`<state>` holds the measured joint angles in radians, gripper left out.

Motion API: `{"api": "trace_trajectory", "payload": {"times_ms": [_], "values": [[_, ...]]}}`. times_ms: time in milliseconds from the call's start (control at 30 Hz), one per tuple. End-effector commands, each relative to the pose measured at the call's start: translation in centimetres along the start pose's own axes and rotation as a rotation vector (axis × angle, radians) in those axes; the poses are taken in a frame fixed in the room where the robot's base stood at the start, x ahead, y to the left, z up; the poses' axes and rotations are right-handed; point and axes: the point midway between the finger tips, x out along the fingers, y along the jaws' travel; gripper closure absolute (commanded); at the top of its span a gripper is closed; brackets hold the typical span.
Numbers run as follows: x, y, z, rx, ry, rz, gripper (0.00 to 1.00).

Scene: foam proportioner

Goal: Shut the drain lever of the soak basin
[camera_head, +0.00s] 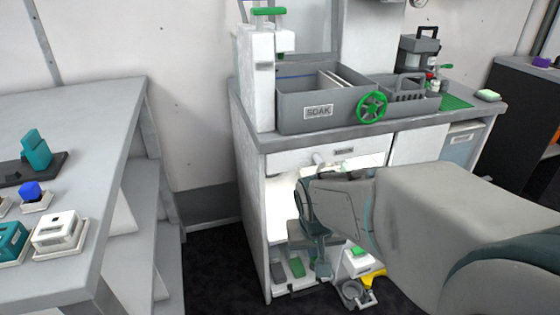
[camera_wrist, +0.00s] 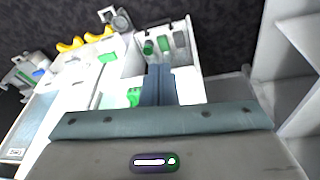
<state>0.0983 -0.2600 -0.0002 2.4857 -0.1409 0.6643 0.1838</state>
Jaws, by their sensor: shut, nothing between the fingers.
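The soak basin (camera_head: 318,113) is a grey open tank labelled SOAK on the counter. A green handwheel (camera_head: 371,107) is on its right front. I cannot clearly make out its drain lever in the head view. A small green piece (camera_wrist: 133,96) shows just left of my fingers in the wrist view; I cannot tell whether it is the lever. My gripper (camera_head: 323,268) points down in front of the open cabinet below the basin. Its fingers are shut and empty, and show in the wrist view too (camera_wrist: 160,70). My arm hides part of the cabinet.
The counter (camera_head: 300,136) has a drawer front below it. A white box with a green top (camera_head: 357,252) and a yellow item (camera_head: 372,277) are low by the cabinet. A grey table (camera_head: 80,110) with teal and white parts stands left; dark floor lies between.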

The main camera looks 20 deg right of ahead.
Motion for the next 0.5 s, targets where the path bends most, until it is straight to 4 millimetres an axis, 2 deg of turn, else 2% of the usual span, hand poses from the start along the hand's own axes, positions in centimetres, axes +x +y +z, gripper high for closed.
{"api": "trace_trajectory", "payload": {"times_ms": [33,200,400,500], "values": [[1.1,1.5,-1.7,0.066,0.041,0.026,1.0],[4.7,6.0,-7.7,0.267,0.241,0.041,1.0],[8.5,9.6,-12.5,0.479,0.439,-0.104,1.0],[10.1,10.9,-14.0,0.589,0.51,-0.234,1.0]]}}
